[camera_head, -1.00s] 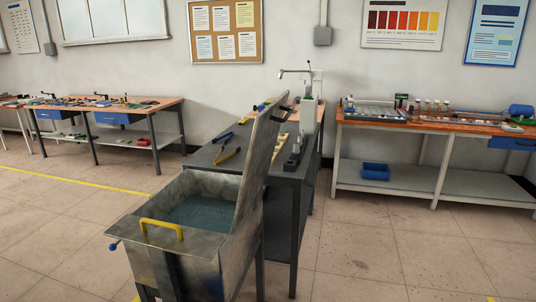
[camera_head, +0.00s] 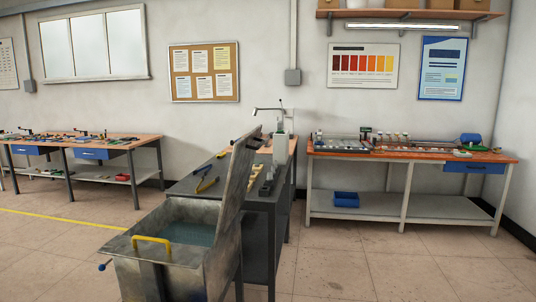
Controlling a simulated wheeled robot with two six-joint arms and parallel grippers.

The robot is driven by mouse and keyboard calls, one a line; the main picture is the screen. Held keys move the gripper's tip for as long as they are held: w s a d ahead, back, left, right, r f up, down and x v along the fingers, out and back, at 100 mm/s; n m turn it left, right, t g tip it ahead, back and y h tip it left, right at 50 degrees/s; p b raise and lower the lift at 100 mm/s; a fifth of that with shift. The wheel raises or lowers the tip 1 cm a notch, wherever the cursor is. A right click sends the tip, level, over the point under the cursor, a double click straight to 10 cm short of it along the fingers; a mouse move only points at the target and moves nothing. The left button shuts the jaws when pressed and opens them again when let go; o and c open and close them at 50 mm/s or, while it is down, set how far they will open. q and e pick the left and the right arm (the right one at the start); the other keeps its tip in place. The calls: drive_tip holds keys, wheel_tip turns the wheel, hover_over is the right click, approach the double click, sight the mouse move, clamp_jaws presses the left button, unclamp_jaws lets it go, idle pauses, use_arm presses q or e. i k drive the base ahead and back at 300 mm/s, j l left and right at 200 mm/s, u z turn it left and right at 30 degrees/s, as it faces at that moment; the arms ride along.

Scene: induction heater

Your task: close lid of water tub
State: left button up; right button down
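The water tub (camera_head: 150,274) is a grey metal box at the lower middle, with blue-green water (camera_head: 190,234) showing inside. Its metal lid (camera_head: 232,205) stands raised and nearly upright on the tub's right side, leaning slightly right. A yellow handle (camera_head: 152,240) is on the tub's near edge, and a small blue knob (camera_head: 103,266) sticks out at its left. Neither of my grippers is in view.
A dark workbench (camera_head: 262,195) with pliers stands directly behind the tub and lid. Another bench (camera_head: 410,156) with equipment and a blue bin (camera_head: 346,199) is at the right. A tool bench (camera_head: 85,143) is at the left. Floor right of the tub is clear.

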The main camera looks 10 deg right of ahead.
sight(245, 149)
drive_tip(key=k+u, duration=0.1)
drive_tip(key=u, duration=1.25)
drive_tip(key=i+l+u, duration=0.1)
drive_tip(key=l, duration=0.4)
drive_tip(key=i+l+u, duration=0.1)
drive_tip(key=l, duration=0.35)
drive_tip(key=i+l+u, duration=0.1)
drive_tip(key=l, duration=0.4)
drive_tip(key=i+l+u, duration=0.1)
drive_tip(key=l, duration=0.45)
drive_tip(key=i, duration=0.1)
